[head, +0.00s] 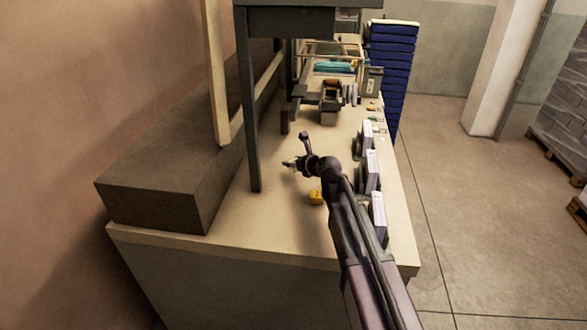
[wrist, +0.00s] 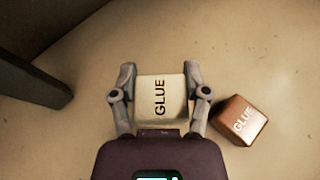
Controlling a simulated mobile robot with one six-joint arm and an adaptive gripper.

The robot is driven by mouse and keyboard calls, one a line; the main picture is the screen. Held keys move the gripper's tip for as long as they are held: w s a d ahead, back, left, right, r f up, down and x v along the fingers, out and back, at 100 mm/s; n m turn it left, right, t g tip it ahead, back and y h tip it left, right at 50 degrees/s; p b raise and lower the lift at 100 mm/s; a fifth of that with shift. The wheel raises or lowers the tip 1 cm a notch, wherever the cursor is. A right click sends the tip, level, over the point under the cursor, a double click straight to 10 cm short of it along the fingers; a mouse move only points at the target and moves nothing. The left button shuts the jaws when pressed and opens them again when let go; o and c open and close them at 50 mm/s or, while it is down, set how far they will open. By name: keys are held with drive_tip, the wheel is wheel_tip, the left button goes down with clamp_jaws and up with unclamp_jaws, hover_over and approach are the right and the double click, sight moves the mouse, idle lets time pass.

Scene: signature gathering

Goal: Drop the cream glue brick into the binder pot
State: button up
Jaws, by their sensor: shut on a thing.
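My gripper (wrist: 160,72) is shut on the cream glue brick (wrist: 160,98), with one finger on each side of it. The brick's face reads "GLUE". In the head view my gripper (head: 290,163) is over the near part of the bench, left of my arm, and the brick is too small there to make out well. A brown glue brick (wrist: 239,120) lies on the bench just right of my gripper in the wrist view. I cannot pick out the binder pot for certain in either view.
Upright white-and-grey stacks (head: 377,218) line the right edge. A dark post (head: 251,120) and a long dark box (head: 165,170) stand left. Dark equipment (head: 330,103) stands farther back.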

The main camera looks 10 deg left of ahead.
sight(293, 168)
idle(0.3)
drive_tip(key=shift+w, duration=0.25)
drive_tip(key=shift+w+f+b, duration=0.45)
drive_tip(key=shift+f, duration=0.05)
drive_tip(key=shift+f+b, duration=1.35)
drive_tip(key=shift+b, duration=0.05)
drive_tip(key=shift+f, duration=0.15)
drive_tip(key=o, duration=1.1)
drive_tip(key=shift+o, duration=0.2)
drive_tip(key=shift+a+r, duration=0.1)
drive_tip(key=shift+r, duration=0.1)
